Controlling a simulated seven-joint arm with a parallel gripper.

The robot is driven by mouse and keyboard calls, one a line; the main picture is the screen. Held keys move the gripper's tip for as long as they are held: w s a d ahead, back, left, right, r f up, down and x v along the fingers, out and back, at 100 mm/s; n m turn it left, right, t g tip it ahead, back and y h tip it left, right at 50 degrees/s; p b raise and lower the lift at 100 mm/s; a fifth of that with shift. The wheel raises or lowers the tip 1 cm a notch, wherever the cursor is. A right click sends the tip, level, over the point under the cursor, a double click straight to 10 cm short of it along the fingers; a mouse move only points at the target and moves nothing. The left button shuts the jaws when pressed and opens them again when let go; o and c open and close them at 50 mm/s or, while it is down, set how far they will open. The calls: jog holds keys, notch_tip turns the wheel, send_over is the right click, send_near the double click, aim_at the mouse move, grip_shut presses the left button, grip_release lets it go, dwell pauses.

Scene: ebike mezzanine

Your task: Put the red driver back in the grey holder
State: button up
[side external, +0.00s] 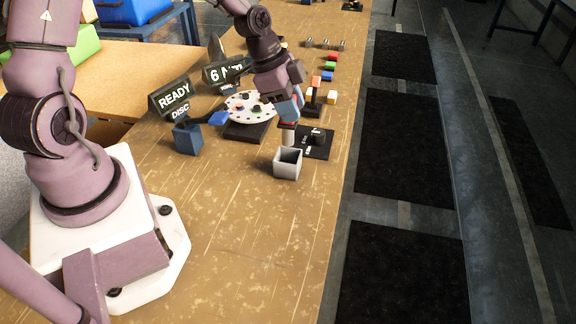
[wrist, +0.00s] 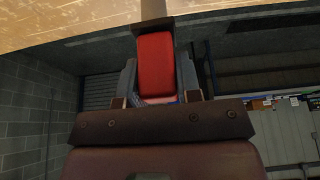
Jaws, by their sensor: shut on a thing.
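My gripper (side external: 289,111) is shut on the red driver (wrist: 155,62), with one finger on each side of its red handle in the wrist view. In the side view only a little red shows between the fingers, and a pale shaft (side external: 288,136) points down below them. The grey holder (side external: 288,163) is an open-topped square box on the bench. The driver is held just behind the holder in the side view, and its lower end is near the holder's far rim. I cannot tell whether the tip is above the holder or beyond it.
A black pad with a dark cylinder (side external: 318,134) lies right behind the holder. A white disc (side external: 249,106) on a black base, a dark blue box (side external: 187,139) and a READY sign (side external: 174,97) stand to the left. Several coloured blocks lie farther back. The front bench is clear.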

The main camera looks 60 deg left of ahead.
aim_at(291, 143)
jog(key=shift+f, duration=3.95)
jog(key=shift+f, duration=0.15)
jog(key=o, duration=0.9)
